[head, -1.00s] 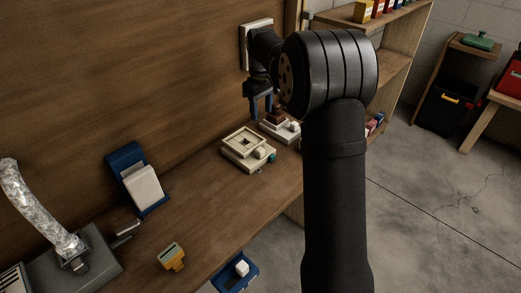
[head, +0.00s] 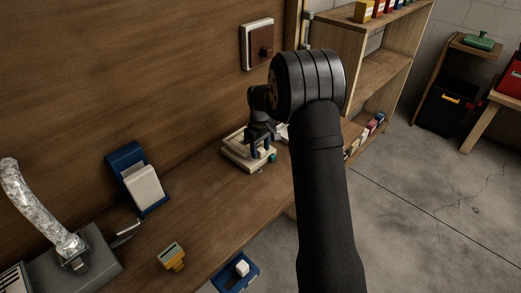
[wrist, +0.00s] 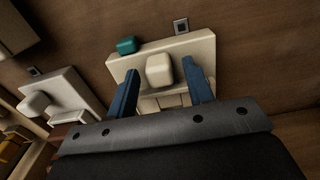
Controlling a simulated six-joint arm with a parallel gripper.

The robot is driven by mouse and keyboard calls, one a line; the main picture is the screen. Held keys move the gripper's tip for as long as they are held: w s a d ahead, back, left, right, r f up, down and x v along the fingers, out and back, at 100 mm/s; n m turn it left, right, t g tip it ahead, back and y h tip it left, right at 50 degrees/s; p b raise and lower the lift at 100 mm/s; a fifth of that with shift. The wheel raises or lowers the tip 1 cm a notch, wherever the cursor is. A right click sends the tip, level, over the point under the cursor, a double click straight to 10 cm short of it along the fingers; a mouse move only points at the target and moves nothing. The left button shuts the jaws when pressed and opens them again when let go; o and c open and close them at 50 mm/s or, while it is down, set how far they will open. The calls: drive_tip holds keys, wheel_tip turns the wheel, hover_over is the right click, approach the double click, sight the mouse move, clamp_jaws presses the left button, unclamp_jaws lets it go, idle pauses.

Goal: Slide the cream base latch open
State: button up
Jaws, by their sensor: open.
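The cream base (head: 232,152) sits on the wooden bench near the wall, and my gripper (head: 262,150) is over its right part. In the wrist view the cream base (wrist: 206,48) lies ahead of my gripper (wrist: 160,68). A rounded cream latch knob (wrist: 159,71) stands between the two blue fingers. The fingers are open, one on each side of the knob, with a visible gap at the left. I cannot tell whether the right finger touches it. A teal block (wrist: 126,45) is at the base's edge; it also shows in the head view (head: 272,157).
A second cream base with a knob (wrist: 62,95) is close on the left in the wrist view. A brown panel (head: 259,46) is on the wall.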

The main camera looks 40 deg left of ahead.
sight(254, 161)
drive_tip(key=shift+f, duration=0.45)
drive_tip(key=shift+c, duration=0.2)
clamp_jaws()
drive_tip(key=shift+s, duration=1.75)
drive_tip(key=shift+o, duration=0.2)
unclamp_jaws()
wheel_tip(254, 161, up, 17)
drive_tip(key=shift+r, duration=0.2)
